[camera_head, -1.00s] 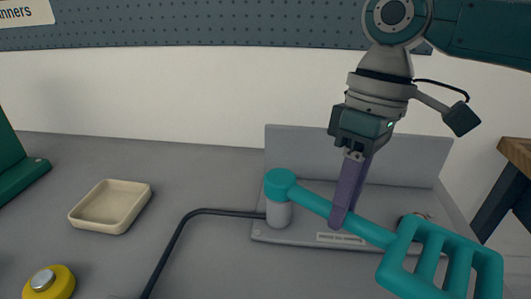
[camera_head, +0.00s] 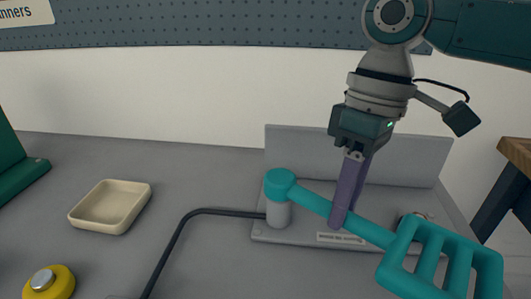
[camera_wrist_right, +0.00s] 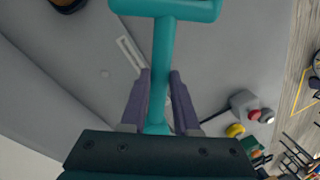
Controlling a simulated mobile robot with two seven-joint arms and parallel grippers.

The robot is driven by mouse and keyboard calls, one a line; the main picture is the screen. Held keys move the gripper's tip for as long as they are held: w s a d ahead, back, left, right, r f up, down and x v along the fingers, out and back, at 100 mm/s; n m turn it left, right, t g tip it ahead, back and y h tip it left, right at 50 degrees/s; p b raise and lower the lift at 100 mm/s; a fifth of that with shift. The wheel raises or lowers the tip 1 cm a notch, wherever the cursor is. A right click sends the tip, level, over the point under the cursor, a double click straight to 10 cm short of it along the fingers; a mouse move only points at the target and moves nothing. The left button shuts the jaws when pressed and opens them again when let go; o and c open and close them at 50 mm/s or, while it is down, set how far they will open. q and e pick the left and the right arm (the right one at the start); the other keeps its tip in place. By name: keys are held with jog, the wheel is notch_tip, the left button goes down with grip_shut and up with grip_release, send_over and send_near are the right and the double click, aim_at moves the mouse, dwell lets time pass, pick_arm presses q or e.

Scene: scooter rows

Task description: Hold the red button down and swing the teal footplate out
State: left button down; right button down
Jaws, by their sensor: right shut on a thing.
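The teal footplate (camera_head: 440,262) is a slotted paddle on a teal arm, which runs to a round hub on a grey post (camera_head: 278,213). The paddle lies at the lower right in the head view, and the footplate also shows at the top of the right wrist view (camera_wrist_right: 166,50). My right gripper (camera_head: 343,222) is shut on the teal arm between hub and paddle, with a purple finger on either side. In the right wrist view, a small red button (camera_wrist_right: 254,114) shows beside a grey box (camera_wrist_right: 243,103). My left gripper is not in view.
The post stands on a grey base plate (camera_head: 290,237) with an upright back panel. A black cable (camera_head: 180,232) runs from it to the lower left. A cream tray (camera_head: 110,206) and a yellow round piece (camera_head: 62,283) with a silver top lie left. Table between them is clear.

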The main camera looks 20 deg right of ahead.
dwell(0.4)
jog(key=shift+a+r+p, duration=0.1)
jog(key=shift+r+p, duration=0.05)
jog(key=shift+p, duration=0.2)
jog(key=s+a+m+t+p, duration=0.1)
jog(key=a+m+p, duration=0.5)
jog(key=p, duration=0.8)
jog(key=shift+a+m+t, duration=0.3)
jog(key=shift+a+m, duration=0.05)
jog(key=shift+m, duration=0.65)
